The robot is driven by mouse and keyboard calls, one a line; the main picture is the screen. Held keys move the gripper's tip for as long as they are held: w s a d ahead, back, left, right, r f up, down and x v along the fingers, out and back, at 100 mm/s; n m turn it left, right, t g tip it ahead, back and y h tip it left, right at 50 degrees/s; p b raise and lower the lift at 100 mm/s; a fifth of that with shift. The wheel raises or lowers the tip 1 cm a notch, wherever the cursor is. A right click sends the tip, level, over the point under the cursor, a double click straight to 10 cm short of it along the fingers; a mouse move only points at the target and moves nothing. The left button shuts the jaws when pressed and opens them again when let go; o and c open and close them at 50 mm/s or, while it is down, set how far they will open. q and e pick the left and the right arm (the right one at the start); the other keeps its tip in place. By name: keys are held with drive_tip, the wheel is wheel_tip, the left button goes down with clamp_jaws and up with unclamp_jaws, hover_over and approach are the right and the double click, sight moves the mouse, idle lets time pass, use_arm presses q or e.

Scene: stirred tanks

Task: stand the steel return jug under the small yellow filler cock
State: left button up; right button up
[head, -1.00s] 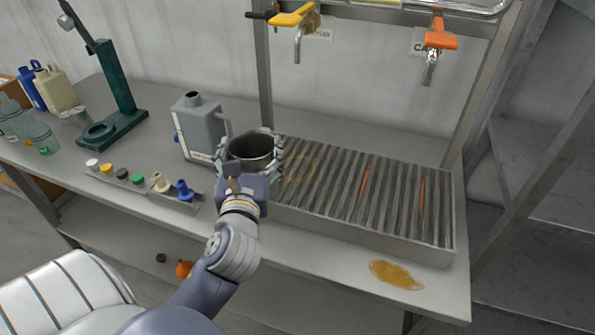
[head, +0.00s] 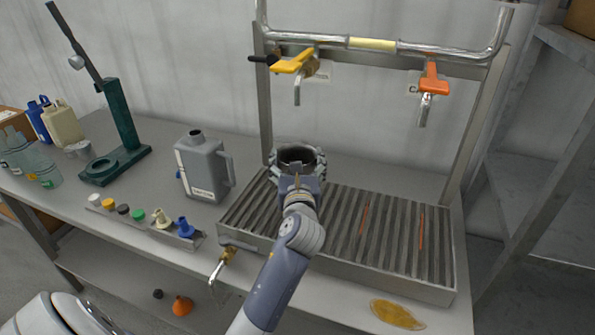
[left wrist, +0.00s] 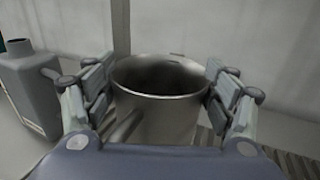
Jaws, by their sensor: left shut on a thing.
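The steel return jug (head: 298,153) is held upright in my left gripper (head: 297,168), over the back left part of the ribbed drain tray. In the left wrist view the jug (left wrist: 158,105) stands between the two fingers (left wrist: 158,88), its open mouth up and its handle toward the left. The small yellow filler cock (head: 296,64) hangs on the rail above and behind the jug, its spout (head: 297,92) pointing down. I cannot tell whether the jug's base touches the tray. My right gripper is not in view.
The drain tray (head: 345,275) has orange streaks. An orange cock (head: 433,82) hangs to the right. A grey can (head: 203,168) stands left of the tray, with a rack of coloured caps (head: 185,240) before it. An amber puddle (head: 397,314) lies at the front right.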

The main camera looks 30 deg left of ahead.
sight(297, 158)
use_arm(q)
wheel_tip(297, 158, down, 3)
drive_tip(key=shift+w+f, duration=0.15)
drive_tip(key=shift+f, duration=0.05)
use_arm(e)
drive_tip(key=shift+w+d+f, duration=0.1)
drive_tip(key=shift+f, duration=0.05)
use_arm(q)
drive_tip(key=shift+f, duration=0.1)
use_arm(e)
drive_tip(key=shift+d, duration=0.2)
use_arm(q)
drive_tip(key=o, duration=1.5)
drive_tip(key=shift+f, duration=0.1)
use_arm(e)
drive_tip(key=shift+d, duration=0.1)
